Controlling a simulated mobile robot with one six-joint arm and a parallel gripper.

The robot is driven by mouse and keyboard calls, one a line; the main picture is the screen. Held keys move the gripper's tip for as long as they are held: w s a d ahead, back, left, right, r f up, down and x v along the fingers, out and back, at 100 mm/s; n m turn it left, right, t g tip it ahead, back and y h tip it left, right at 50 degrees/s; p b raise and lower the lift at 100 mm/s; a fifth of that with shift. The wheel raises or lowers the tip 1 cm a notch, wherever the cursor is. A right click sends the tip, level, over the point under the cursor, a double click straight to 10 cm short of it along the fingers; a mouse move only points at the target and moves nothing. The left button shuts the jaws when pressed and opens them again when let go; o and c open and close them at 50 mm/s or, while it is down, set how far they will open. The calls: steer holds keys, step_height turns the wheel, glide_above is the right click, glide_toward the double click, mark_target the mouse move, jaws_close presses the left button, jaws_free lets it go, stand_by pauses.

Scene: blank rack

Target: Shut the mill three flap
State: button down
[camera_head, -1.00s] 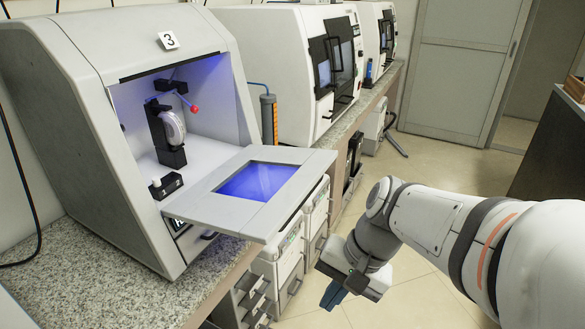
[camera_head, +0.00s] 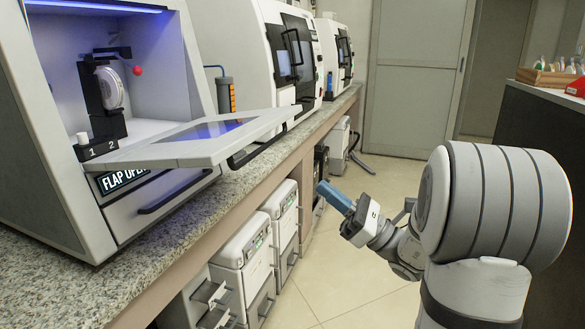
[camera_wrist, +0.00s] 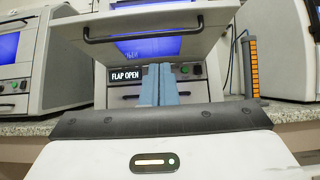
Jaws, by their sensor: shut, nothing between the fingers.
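The mill three flap (camera_head: 195,140) is a pale grey panel with a dark window. It is open and sticks out roughly level from the front of the white mill (camera_head: 70,215). A display (camera_head: 122,178) under it reads "FLAP OPEN". In the wrist view the flap (camera_wrist: 190,25) shows from below, with a dark bar handle (camera_wrist: 140,37) along its front edge. My gripper (camera_head: 325,188) is shut and empty, right of the flap, lower than it and apart from it. In the wrist view its blue fingers (camera_wrist: 159,75) point toward the mill front below the flap.
More white machines (camera_head: 285,60) stand along the speckled counter (camera_head: 175,235). A grey cylinder with an orange strip (camera_head: 226,95) stands beside the mill. Grey units (camera_head: 245,260) sit under the counter. The tiled floor (camera_head: 340,290) beside my arm is clear. A dark cabinet (camera_head: 540,115) stands at right.

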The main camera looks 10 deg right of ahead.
steer(key=r+x, duration=0.1)
steer(key=x, duration=0.5)
steer(key=s+d+r+x, duration=0.1)
steer(key=x, duration=0.5)
steer(key=shift+w+r, duration=0.2)
steer(key=shift+r, duration=0.3)
steer(key=shift+r, duration=0.1)
